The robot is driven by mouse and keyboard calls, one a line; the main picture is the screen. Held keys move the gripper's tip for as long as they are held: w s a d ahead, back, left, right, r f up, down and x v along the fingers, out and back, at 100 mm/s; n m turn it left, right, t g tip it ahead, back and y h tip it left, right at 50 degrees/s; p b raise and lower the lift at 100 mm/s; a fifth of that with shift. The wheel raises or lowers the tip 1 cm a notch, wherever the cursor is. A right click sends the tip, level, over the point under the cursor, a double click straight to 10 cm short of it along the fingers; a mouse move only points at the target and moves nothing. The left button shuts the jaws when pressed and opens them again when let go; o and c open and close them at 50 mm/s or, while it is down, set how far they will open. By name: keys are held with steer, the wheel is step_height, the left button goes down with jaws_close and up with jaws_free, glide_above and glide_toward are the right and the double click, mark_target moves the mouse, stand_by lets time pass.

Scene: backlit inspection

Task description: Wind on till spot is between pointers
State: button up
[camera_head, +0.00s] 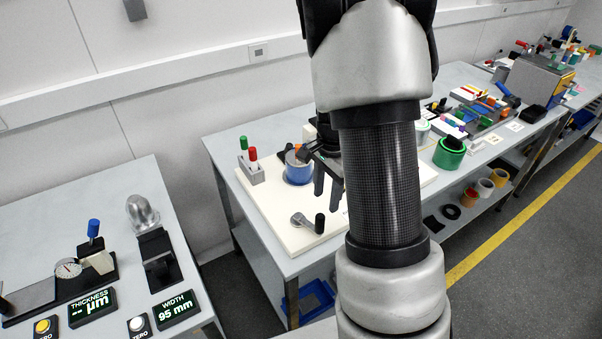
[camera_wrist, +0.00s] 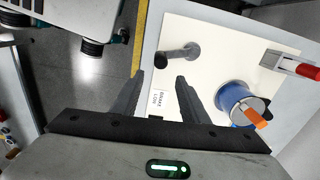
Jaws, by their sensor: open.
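A small crank (camera_head: 303,222) with a grey arm and an upright black knob lies on a cream board (camera_head: 262,205); it also shows near the top of the wrist view (camera_wrist: 193,50). A blue roll or drum (camera_head: 299,176) stands behind it on the board, with an orange piece and dark parts on top; in the wrist view the drum (camera_wrist: 232,97) is right of my fingers. My gripper (camera_head: 328,190) is open and empty above the board, apart from the crank. In the wrist view my fingertips (camera_wrist: 161,78) point toward the crank. I cannot make out a spot or pointers.
My arm hides part of the bench. A green roll (camera_head: 449,155) and several small items lie to the right. Another table with gauges and displays (camera_head: 92,307) stands at left, across a gap.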

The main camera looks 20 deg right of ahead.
steer(key=shift+m, duration=0.3)
steer(key=f+b, duration=0.4)
steer(key=f, duration=0.1)
steer(key=f+b, duration=0.4)
steer(key=f, duration=0.2)
steer(key=shift+w+d+f, duration=0.1)
steer(key=shift+d+f, duration=0.1)
steer(key=shift+f, duration=0.1)
steer(key=shift+r+p, duration=0.85)
steer(key=shift+r, duration=0.1)
steer(key=c, duration=0.4)
jaws_close()
